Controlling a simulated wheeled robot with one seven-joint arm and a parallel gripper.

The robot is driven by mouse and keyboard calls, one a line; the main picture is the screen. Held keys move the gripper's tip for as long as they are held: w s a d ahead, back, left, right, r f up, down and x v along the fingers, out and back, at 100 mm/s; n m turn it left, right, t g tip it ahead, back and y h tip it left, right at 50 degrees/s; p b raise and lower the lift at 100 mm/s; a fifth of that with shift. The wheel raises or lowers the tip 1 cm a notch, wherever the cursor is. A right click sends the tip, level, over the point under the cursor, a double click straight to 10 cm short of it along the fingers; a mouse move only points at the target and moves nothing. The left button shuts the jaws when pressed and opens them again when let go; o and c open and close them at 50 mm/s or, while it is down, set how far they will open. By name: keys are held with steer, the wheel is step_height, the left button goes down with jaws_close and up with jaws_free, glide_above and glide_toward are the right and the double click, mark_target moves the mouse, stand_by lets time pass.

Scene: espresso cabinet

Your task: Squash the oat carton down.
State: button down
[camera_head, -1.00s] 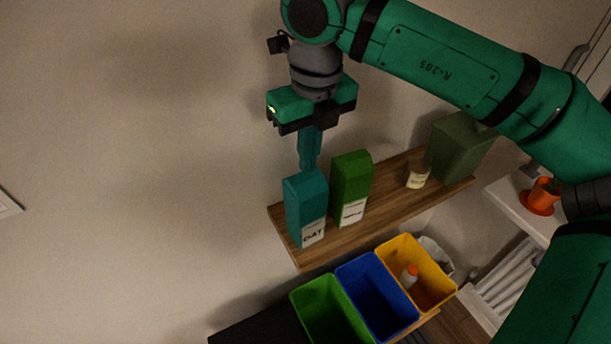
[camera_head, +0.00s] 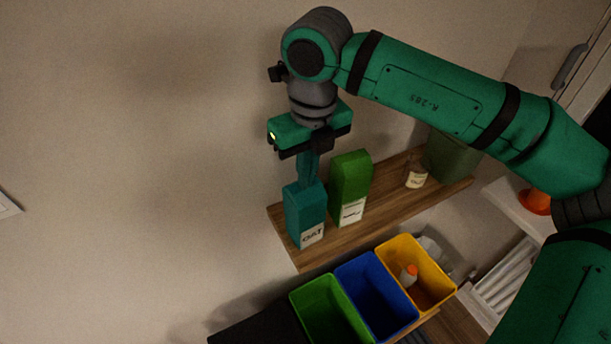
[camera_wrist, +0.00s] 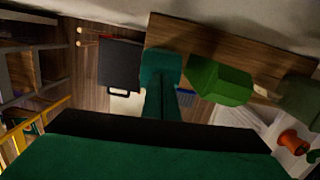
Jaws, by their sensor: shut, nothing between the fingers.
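The teal oat carton (camera_head: 305,212), with a white OAT label, stands upright at the left end of the wooden shelf (camera_head: 388,207). It is visibly shorter than the green carton beside it. My gripper (camera_head: 308,180) points straight down with its fingers shut, and the fingertips appear to press on the carton's top. In the wrist view the oat carton (camera_wrist: 161,62) shows at the end of the fingers, and the exact contact is hidden.
A green carton (camera_head: 351,186) stands close to the right, and a small labelled jar (camera_head: 415,176) and a dark green container (camera_head: 452,158) stand farther right. Green (camera_head: 330,310), blue (camera_head: 376,296) and yellow (camera_head: 416,272) bins sit below the shelf.

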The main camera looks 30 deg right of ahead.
step_height(320, 180, down, 6)
steer(key=shift+s+r, duration=0.3)
steer(key=shift+s, duration=0.5)
steer(key=shift+s+r, duration=0.3)
steer(key=shift+s, duration=0.45)
step_height(320, 180, up, 11)
glide_above(314, 207)
steer(key=s, duration=0.1)
steer(key=shift+s+f, duration=0.1)
steer(key=shift+s, duration=0.05)
